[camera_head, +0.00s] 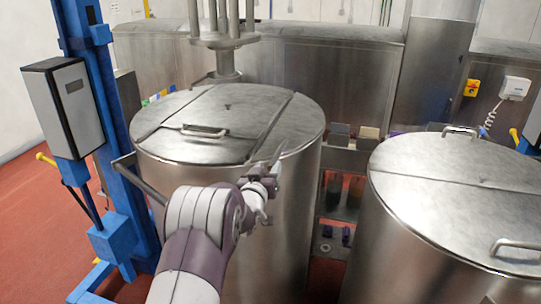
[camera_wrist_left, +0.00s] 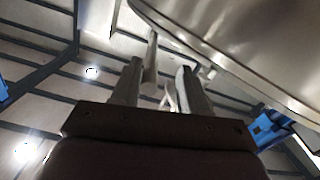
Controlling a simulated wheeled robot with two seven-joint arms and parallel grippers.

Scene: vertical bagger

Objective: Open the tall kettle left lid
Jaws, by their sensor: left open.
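The tall steel kettle (camera_head: 275,225) stands left of centre in the head view. Its round top is closed; a seam divides it, and the left lid (camera_head: 222,104) lies flat with a bar handle (camera_head: 204,131) near its front edge. My left gripper (camera_head: 275,158) is at the kettle's front right rim, to the right of the handle and apart from it. In the left wrist view its two fingers (camera_wrist_left: 158,88) are spread, with nothing clearly held between them. A curved steel edge (camera_wrist_left: 225,60) fills the upper right there. My right gripper is not in view.
A second steel kettle (camera_head: 400,230) with closed lids and handles stands at the right. A blue lifting column (camera_head: 100,100) with a grey box (camera_head: 62,108) stands close at the left. A steel mixer shaft (camera_head: 222,35) hangs behind the lid. Shelves (camera_head: 345,165) fill the gap between kettles.

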